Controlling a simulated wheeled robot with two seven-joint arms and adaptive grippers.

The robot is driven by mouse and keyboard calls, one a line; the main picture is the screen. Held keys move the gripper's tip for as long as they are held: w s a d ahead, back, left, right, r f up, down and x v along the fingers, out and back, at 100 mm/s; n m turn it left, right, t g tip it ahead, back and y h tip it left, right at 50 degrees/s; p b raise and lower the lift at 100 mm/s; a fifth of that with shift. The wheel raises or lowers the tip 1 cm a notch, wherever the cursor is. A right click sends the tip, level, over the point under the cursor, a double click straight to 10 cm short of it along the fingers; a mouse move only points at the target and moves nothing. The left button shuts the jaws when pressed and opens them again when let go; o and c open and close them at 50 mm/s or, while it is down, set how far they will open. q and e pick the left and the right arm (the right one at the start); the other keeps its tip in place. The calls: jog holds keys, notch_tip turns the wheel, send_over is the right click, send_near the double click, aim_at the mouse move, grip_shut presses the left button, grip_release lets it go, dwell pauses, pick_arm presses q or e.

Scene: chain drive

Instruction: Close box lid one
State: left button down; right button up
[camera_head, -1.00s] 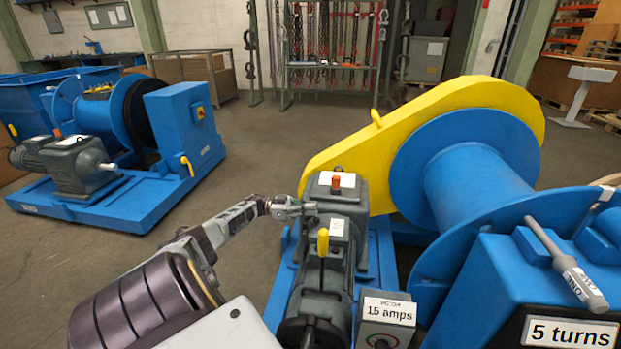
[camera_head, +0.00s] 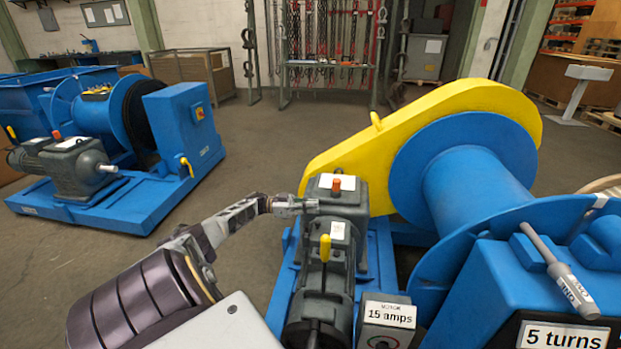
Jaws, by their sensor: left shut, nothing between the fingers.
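A grey handle (camera_head: 575,290) on a thin rod bears a label that reads "ONE". It slants over the front of a blue housing (camera_head: 490,278) at the lower right. Whether this housing is the box with lid one, and how its lid stands, I cannot tell. My left gripper (camera_head: 312,206) is shut and empty. Its tip is at the left side of the grey gearbox (camera_head: 350,197), well to the left of the "ONE" handle; whether it touches the gearbox is unclear. My right gripper is not in view.
A yellow guard (camera_head: 430,125) and a large blue drum (camera_head: 470,180) stand behind the gearbox. A yellow-knobbed lever (camera_head: 325,247) rises from the motor. A "15 amps" switch box (camera_head: 388,325) is in front. Another blue winch (camera_head: 110,200) stands left; floor between is clear.

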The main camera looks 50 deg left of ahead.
pick_arm(q)
jog(key=f+b+v, duration=0.1)
jog(key=b+v, duration=0.1)
jog(key=v, duration=0.7)
jog(key=shift+a+f, duration=0.15)
jog(key=shift+f, duration=0.05)
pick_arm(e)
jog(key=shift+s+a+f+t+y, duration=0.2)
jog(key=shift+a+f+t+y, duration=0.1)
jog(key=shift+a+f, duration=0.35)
pick_arm(q)
jog(key=shift+s, duration=0.15)
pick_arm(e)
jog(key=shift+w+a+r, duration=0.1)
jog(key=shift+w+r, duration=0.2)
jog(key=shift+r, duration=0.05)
pick_arm(q)
jog(key=shift+r, duration=0.1)
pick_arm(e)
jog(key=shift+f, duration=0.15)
